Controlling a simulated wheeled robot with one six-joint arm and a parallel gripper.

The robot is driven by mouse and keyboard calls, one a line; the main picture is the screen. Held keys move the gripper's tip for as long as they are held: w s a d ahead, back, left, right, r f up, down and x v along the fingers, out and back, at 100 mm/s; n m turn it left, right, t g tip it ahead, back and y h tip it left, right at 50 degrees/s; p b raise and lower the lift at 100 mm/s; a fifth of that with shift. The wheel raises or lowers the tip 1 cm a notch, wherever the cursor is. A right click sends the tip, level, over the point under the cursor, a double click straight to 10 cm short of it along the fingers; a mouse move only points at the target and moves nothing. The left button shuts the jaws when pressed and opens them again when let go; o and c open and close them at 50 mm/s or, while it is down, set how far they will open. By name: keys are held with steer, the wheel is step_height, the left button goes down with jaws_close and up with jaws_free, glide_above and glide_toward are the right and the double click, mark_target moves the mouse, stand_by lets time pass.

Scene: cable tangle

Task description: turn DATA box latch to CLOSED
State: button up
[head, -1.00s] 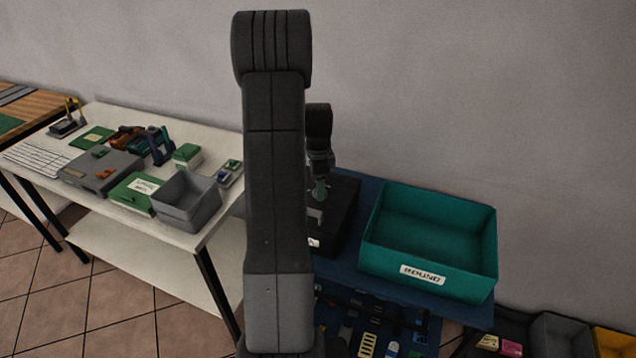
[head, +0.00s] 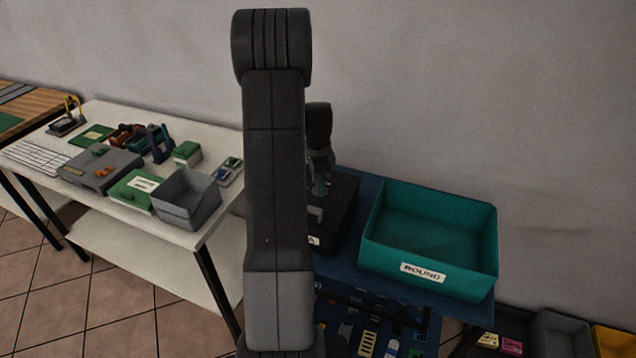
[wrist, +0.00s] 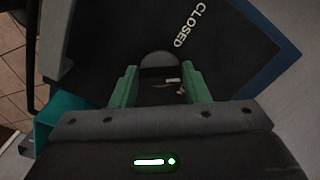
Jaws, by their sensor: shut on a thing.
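The DATA box (head: 345,212) is black and stands on the blue surface, partly hidden behind my arm in the head view. Its top (wrist: 235,60) fills much of the wrist view and bears the white word CLOSED. The latch (wrist: 160,61) shows as a grey rounded piece between my green fingers. My gripper (wrist: 160,88) is shut on the latch, low over the box top. In the head view my gripper (head: 320,188) is small and partly hidden by my arm. The exact angle of the latch is hard to tell.
A teal bin labelled ROUND (head: 422,272) stands close to the right of the box. A white table (head: 205,238) at left holds a grey tray (head: 186,207), a keyboard and several small items. More bins (head: 560,335) stand at lower right.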

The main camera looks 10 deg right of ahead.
steer(key=n+b, duration=0.2)
steer(key=n, duration=0.3)
steer(key=shift+s+n, duration=0.1)
steer(key=shift+n, duration=0.3)
steer(key=n+b, duration=0.1)
steer(key=n, duration=0.4)
steer(key=shift+d, duration=0.1)
stand_by(0.3)
steer(key=o, duration=1)
steer(key=shift+s, duration=0.1)
step_height(320, 180, up, 14)
steer(key=shift+f+b, duration=0.1)
steer(key=shift+b, duration=0.45)
step_height(320, 180, down, 14)
steer(key=shift+r+p, duration=0.1)
steer(key=shift+p, duration=0.4)
